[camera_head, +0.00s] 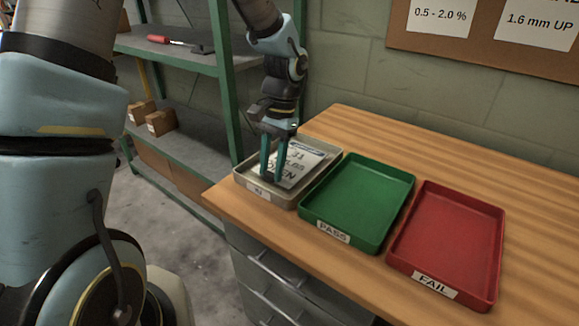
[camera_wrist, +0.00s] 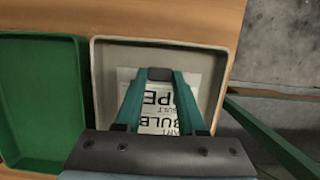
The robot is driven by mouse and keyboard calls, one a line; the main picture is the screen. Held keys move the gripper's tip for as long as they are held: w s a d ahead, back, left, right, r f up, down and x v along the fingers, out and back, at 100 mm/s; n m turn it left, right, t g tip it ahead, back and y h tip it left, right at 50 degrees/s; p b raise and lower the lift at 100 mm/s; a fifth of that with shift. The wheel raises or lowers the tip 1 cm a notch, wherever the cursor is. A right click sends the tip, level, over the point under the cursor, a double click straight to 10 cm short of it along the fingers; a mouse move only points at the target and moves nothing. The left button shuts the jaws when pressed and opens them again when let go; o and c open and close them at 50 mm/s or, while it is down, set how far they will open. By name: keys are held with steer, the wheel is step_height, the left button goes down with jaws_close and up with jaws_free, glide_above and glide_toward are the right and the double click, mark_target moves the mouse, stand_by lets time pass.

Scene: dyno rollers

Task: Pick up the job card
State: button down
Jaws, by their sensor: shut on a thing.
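The job card (camera_head: 304,163) is a white sheet with dark printed text, lying in the beige tray labelled "IN" (camera_head: 243,177) at the left end of the bench. My gripper (camera_head: 271,181) points down into that tray, its teal fingers shut on the card. In the wrist view the card (camera_wrist: 158,121) shows between and beside the fingers, inside the beige tray (camera_wrist: 104,62). The fingers and gripper body hide part of the card. I cannot tell whether the card is lifted off the tray floor.
A green tray labelled "PASS" (camera_head: 333,232) and a red tray labelled "FAIL" (camera_head: 436,286) stand to the right on the wooden bench (camera_head: 450,148). A green-framed shelf (camera_head: 222,90) with small boxes (camera_head: 161,121) stands close on the left. The bench behind the trays is clear.

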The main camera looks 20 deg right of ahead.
steer(key=shift+s+a+p+v, duration=0.1)
steer(key=shift+a+p+v, duration=0.1)
steer(key=shift+p+v, duration=0.75)
steer(key=shift+s+a+p+v, duration=0.15)
steer(key=shift+a+p+v, duration=0.05)
steer(key=shift+p+v, duration=0.75)
steer(key=shift+s+a+p+v, duration=0.1)
steer(key=shift+a+p+v, duration=0.1)
steer(key=shift+p+v, duration=0.7)
steer(key=shift+r, duration=0.35)
